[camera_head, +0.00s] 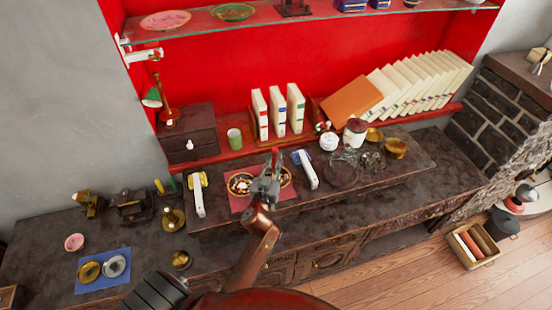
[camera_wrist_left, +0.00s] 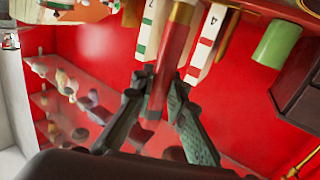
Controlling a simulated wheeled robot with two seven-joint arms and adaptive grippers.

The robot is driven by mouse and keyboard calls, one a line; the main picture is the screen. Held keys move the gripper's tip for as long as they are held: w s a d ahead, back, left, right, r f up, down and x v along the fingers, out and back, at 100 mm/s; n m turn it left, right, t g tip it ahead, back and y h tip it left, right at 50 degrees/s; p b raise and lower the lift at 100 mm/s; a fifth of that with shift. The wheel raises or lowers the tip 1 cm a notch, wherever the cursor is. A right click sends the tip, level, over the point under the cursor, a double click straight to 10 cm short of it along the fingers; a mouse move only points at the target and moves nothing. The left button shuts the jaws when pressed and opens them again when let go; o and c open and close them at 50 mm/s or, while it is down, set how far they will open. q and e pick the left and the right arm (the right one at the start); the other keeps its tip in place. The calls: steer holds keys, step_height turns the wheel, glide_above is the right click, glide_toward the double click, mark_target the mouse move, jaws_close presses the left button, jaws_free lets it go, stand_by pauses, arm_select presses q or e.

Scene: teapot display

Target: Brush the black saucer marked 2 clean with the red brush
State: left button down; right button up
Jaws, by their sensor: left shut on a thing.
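My left gripper (camera_head: 270,176) is shut on the red brush (camera_head: 275,154), held above the red mat (camera_head: 236,207) on the raised dark counter. In the left wrist view the brush's red handle (camera_wrist_left: 172,52) and gold band stand between the two fingers (camera_wrist_left: 156,92). A dark saucer (camera_head: 240,184) with pale and orange bits on it lies on the mat, left of the gripper. A second saucer (camera_head: 287,177) lies on the right, partly hidden behind the gripper. I cannot read a number on either saucer. The brush's bristles are not clear. My right gripper is not in view.
Behind stand a green cup (camera_head: 234,139), white books (camera_head: 277,111) and a white jar (camera_head: 355,131). Glassware (camera_head: 341,170) stands right. A blue mat (camera_head: 104,287) with metal dishes lies lower left.

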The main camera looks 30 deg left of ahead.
arm_select(q)
steer(key=shift+s+d, duration=0.2)
steer(key=shift+d, duration=0.15)
steer(key=shift+x, duration=0.85)
steer(key=shift+s+a, duration=0.25)
steer(key=shift+s, duration=0.2)
steer(key=shift+s+d, duration=0.35)
steer(key=shift+d, duration=0.2)
steer(key=shift+w+d, duration=0.35)
steer(key=shift+w, duration=0.15)
steer(key=shift+r, duration=0.1)
